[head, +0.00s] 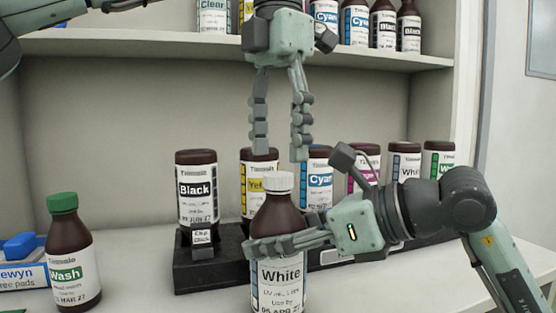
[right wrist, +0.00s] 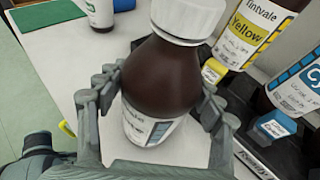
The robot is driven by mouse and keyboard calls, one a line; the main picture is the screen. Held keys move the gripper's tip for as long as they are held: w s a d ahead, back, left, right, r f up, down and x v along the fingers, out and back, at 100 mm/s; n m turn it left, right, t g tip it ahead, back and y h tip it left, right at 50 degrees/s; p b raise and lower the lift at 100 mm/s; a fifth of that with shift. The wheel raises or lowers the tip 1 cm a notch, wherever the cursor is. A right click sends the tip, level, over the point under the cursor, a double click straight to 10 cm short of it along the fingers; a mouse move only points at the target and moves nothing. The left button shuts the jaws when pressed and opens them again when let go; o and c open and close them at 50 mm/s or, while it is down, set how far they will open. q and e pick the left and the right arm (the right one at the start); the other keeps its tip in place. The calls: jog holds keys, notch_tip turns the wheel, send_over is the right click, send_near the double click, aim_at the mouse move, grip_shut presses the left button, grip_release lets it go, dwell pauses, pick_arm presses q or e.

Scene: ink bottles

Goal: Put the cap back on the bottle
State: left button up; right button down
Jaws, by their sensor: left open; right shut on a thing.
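The brown bottle labelled White (head: 282,275) stands upright at the front middle of the counter. A white cap (head: 279,181) sits on its neck; I cannot tell how tightly. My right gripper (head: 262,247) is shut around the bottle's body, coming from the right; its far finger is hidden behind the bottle. The right wrist view shows the bottle (right wrist: 160,78) between both fingers, with the cap (right wrist: 188,18) on top. My left gripper (head: 280,153) is open and empty, pointing down above the cap and apart from it.
A dark rack (head: 195,275) behind holds several bottles, including Black (head: 197,188) and Cyan (head: 319,180). A green-capped Wash bottle (head: 71,255) stands at left beside a blue box (head: 25,275). A shelf (head: 150,41) with more bottles crosses above, behind my left gripper.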

pick_arm(q)
jog(key=shift+r, duration=2)
pick_arm(e)
jog(key=shift+c, duration=1)
grip_release()
jog(key=v, duration=1.2)
jog(key=shift+r, duration=0.1)
